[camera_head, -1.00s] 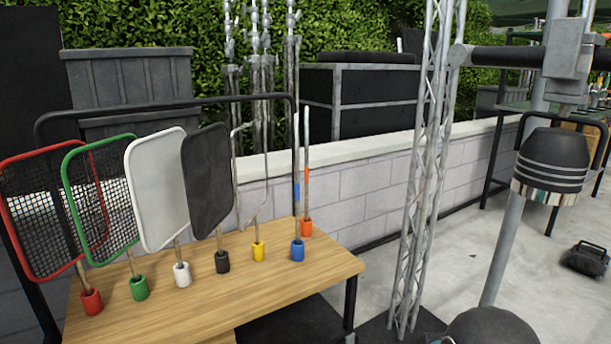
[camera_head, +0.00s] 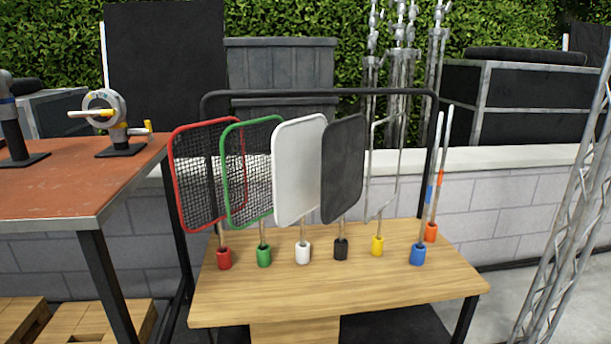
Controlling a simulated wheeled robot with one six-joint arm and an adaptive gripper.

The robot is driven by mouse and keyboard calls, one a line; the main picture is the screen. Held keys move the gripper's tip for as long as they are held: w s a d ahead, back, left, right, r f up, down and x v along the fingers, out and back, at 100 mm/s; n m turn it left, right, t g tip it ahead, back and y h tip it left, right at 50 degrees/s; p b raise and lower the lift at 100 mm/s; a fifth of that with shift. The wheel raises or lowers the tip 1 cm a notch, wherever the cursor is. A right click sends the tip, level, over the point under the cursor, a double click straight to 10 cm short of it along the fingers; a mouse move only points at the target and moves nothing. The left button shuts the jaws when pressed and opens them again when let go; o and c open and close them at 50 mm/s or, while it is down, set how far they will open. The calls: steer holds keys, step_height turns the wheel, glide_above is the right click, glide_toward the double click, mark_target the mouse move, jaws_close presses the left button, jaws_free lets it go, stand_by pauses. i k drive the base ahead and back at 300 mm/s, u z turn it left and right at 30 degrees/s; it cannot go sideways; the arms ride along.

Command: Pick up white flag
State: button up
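The white flag (camera_head: 299,170) is a white rounded panel on a short handle. It stands upright in a white cup-like holder (camera_head: 303,253) on the wooden table (camera_head: 340,300). It is between the green-rimmed mesh flag (camera_head: 252,172) on its left and the black flag (camera_head: 343,168) on its right, which lies close beside it in the view. My gripper is not in view.
A red-rimmed mesh flag (camera_head: 208,175), a thin frame in a yellow holder (camera_head: 377,245) and rods in blue (camera_head: 418,254) and orange (camera_head: 431,232) holders share the table. A red-topped bench (camera_head: 70,180) stands left, a metal truss (camera_head: 570,230) right. A black rail (camera_head: 320,93) runs behind.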

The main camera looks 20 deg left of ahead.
mark_target(296, 144)
steer(key=u, duration=1.15)
steer(key=k, duration=0.6)
steer(key=u, duration=0.25)
steer(key=i, duration=1.3)
steer(key=z, duration=0.65)
